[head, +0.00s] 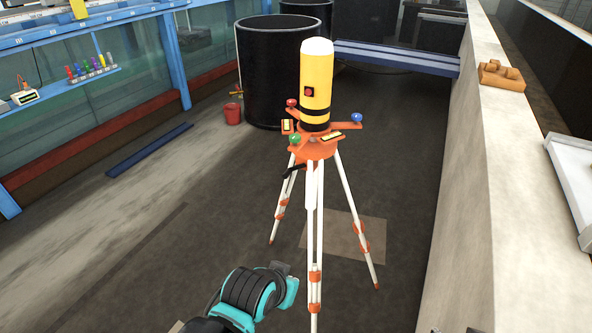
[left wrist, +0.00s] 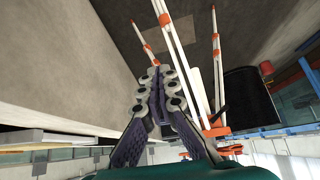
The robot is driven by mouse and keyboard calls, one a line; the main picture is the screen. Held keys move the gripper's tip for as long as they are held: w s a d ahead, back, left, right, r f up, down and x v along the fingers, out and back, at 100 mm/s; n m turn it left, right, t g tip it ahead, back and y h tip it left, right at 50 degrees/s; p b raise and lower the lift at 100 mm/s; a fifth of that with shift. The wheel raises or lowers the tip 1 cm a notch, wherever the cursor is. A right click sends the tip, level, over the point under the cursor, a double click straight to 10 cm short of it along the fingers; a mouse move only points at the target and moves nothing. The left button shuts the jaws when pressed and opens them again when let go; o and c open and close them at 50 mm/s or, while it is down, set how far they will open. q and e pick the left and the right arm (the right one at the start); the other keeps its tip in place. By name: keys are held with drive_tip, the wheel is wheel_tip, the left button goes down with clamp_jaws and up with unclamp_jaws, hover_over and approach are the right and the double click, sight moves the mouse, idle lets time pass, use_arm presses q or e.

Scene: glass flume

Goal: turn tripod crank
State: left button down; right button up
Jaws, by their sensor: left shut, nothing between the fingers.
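A tripod (head: 315,215) with white legs and orange clamps stands upright on the floor in the head view. Its orange head (head: 316,150) carries a yellow cylinder (head: 317,80) with a white top and black bands. A black crank handle (head: 293,171) sticks out to the left below the head. My left arm reaches in at the bottom, with its teal wrist in front and left of the tripod, apart from the crank. In the left wrist view, my left gripper (left wrist: 157,82) is shut and empty, and the tripod (left wrist: 180,60) appears upside down behind it. My right gripper is not visible.
A large black tank (head: 268,85) and a red bucket (head: 232,113) stand behind the tripod. The glass flume (head: 90,110) runs along the left. A concrete wall (head: 490,170) bounds the right, with an orange-brown object (head: 501,77) on top. The floor left of the tripod is mostly clear.

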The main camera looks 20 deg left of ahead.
use_arm(q)
drive_tip(key=c, duration=1.9)
unclamp_jaws()
drive_tip(key=shift+c, duration=0.2)
drive_tip(key=o, duration=0.5)
drive_tip(key=shift+w+r, duration=0.15)
drive_tip(key=shift+w, duration=0.15)
drive_tip(key=w+r, duration=0.1)
drive_tip(key=w, duration=0.2)
drive_tip(key=w+a+r+m+t, duration=0.1)
drive_tip(key=w, duration=0.2)
drive_tip(key=w+a+m, duration=0.1)
drive_tip(key=w, duration=0.3)
drive_tip(key=shift+r+t, duration=0.4)
drive_tip(key=m+t+y+p, duration=0.2)
drive_tip(key=m+t+y, duration=0.1)
drive_tip(key=m+t, duration=0.2)
approach(285, 177)
drive_tip(key=x, duration=0.4)
drive_tip(key=shift+w+f, duration=0.2)
drive_tip(key=shift+w, duration=0.2)
drive_tip(key=shift+w+a+f, duration=0.1)
drive_tip(key=shift+w, duration=0.05)
drive_tip(key=b+x, duration=0.1)
drive_tip(key=x, duration=0.6)
drive_tip(key=shift+w+b, duration=0.35)
